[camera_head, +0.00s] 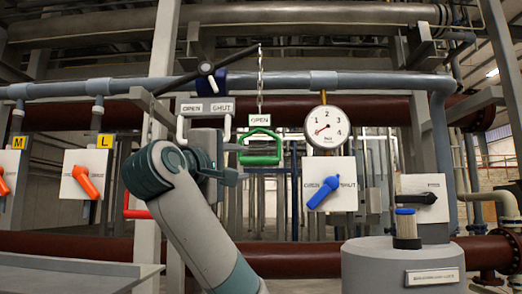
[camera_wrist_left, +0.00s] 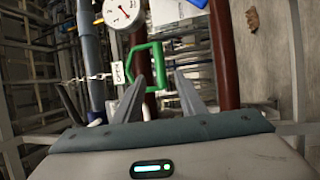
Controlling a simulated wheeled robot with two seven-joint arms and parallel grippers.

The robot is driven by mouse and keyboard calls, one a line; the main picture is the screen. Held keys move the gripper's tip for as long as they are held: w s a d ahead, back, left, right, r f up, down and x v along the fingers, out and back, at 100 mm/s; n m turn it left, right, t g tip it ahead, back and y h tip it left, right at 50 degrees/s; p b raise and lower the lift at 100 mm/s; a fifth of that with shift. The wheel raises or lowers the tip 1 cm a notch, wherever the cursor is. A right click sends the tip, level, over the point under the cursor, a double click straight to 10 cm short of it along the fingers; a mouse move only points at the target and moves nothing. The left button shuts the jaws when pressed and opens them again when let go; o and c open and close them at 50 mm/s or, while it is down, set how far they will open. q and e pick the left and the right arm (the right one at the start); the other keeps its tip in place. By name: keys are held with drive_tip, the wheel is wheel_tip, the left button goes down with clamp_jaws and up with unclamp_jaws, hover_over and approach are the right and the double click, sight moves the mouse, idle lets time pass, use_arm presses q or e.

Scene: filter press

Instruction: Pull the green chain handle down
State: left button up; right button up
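The green chain handle (camera_head: 260,150) hangs on a metal chain (camera_head: 260,85) below a small OPEN tag (camera_head: 260,120), in the middle of the head view. In the left wrist view the green handle (camera_wrist_left: 158,62) appears sideways just beyond the fingertips, its bar lined up with the gap between them. My left gripper (camera_head: 237,162) is just left of the handle in the head view, partly hidden by my wrist. In the left wrist view its two fingers (camera_wrist_left: 160,76) are apart, with nothing clearly clamped. I cannot tell whether they touch the handle. My right gripper is not in view.
A pressure gauge (camera_head: 327,127) and a blue-handled valve panel (camera_head: 329,184) are right of the handle. A black lever (camera_head: 206,70) is above left. Orange-handled panels (camera_head: 85,176) stand at left.

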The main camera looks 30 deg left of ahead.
sight(259, 160)
use_arm(q)
drive_tip(key=p+x, duration=0.5)
drive_tip(key=x, duration=0.5)
drive_tip(key=shift+w+r, duration=0.15)
drive_tip(key=shift+w, duration=0.05)
drive_tip(key=shift+w+p, duration=0.55)
drive_tip(key=shift+w, duration=0.2)
clamp_jaws()
